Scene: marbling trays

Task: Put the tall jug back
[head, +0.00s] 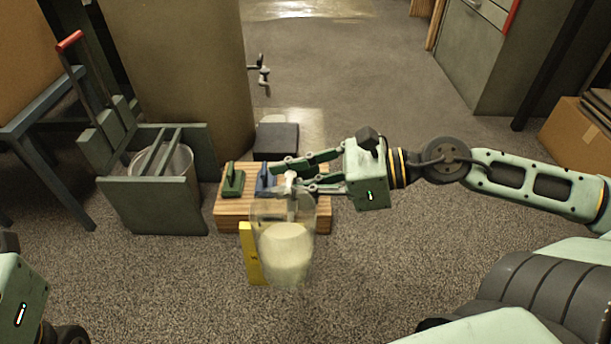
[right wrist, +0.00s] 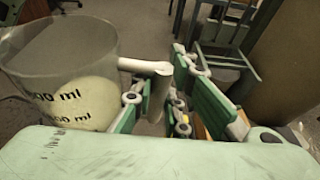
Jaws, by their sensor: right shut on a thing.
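The tall jug (head: 285,248) is clear, with pale cream contents in its lower part. My right gripper (head: 288,182) is shut on its white handle. In the right wrist view the jug (right wrist: 60,62) shows dark "ml" markings, and its handle (right wrist: 145,66) lies between the fingers (right wrist: 160,100). The jug looks upright, in front of a low wooden slatted stand (head: 228,212). I cannot tell whether its base touches anything. At the lower left, part of my left gripper's body (head: 22,300) shows, but its fingers do not.
A yellow marked upright strip (head: 248,250) stands just left of the jug. A green block (head: 233,182) and a blue block (head: 264,180) sit on the stand. Left is a grey-green press frame (head: 155,205) around a bucket. A large brown drum (head: 180,70) with a tap stands behind.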

